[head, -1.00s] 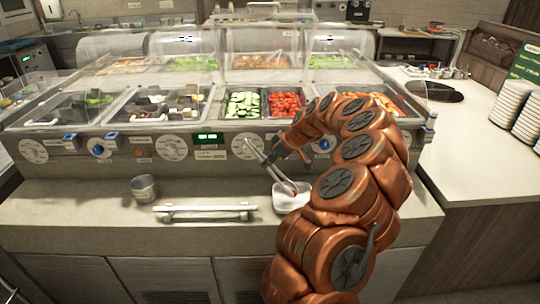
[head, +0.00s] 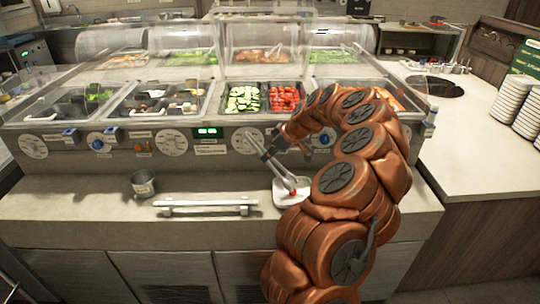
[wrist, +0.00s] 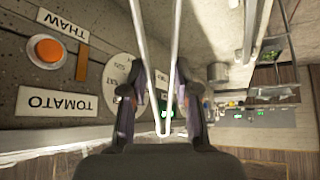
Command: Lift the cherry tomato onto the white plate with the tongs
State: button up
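My gripper (wrist: 163,100) is shut on the metal tongs (wrist: 173,80), whose two arms run up between its fingers in the wrist view. In the head view the tongs (head: 277,168) slant down to the right from my gripper (head: 268,152). Their tips are at the small white plate (head: 281,199) on the front counter. The red cherry tomato (head: 292,193) shows at the tips, over the plate. I cannot tell whether the tips grip it or it rests on the plate. The tips and tomato are outside the wrist view. My arm stands close to the plate's right side.
A metal cup (head: 143,184) and a white rail (head: 205,207) are on the counter left of the plate. Food wells and clear guards lie beyond. Stacked plates (head: 510,100) stand at far right.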

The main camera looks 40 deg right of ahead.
notch_tip(320, 180, up, 9)
jog(key=shift+r+b, duration=0.2)
jog(key=shift+b, duration=0.2)
dwell(0.6)
